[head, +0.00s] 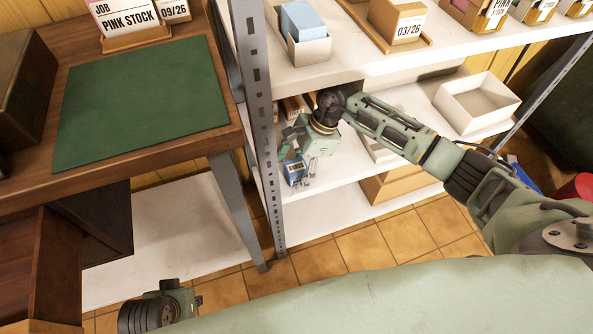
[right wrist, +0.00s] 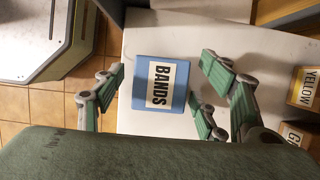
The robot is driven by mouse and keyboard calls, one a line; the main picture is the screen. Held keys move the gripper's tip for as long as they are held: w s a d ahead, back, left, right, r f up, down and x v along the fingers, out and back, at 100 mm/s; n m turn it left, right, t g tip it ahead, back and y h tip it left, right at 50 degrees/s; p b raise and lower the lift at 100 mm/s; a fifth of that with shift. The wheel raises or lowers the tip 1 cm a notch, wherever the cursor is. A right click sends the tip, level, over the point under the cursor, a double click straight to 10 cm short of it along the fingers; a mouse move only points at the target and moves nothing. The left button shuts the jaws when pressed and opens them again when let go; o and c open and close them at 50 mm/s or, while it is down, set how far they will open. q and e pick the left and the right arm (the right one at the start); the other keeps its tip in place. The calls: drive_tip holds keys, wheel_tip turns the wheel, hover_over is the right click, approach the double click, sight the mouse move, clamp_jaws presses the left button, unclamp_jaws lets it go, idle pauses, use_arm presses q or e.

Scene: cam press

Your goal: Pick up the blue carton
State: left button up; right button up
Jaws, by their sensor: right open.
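The blue carton (right wrist: 163,84), labelled BANDS, stands on a white shelf board in the right wrist view. In the head view the blue carton (head: 295,173) shows small at the left end of a lower shelf, by the upright. My right gripper (head: 304,178) is open there, reaching in from the right. In the right wrist view its fingers (right wrist: 162,64) lie on either side of the carton, with a narrow gap at the left. At the right I cannot tell whether a finger touches it.
A metal upright (head: 262,120) stands close left of the carton. Small boxes labelled YELLOW (right wrist: 305,88) and another (right wrist: 296,134) stand to the right. The upper shelf (head: 345,62) overhangs, holding a light blue box (head: 306,20). A desk with a green mat (head: 140,105) is left.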

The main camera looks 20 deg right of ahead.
drive_tip(key=c, duration=1.3)
drive_tip(key=shift+r, duration=0.15)
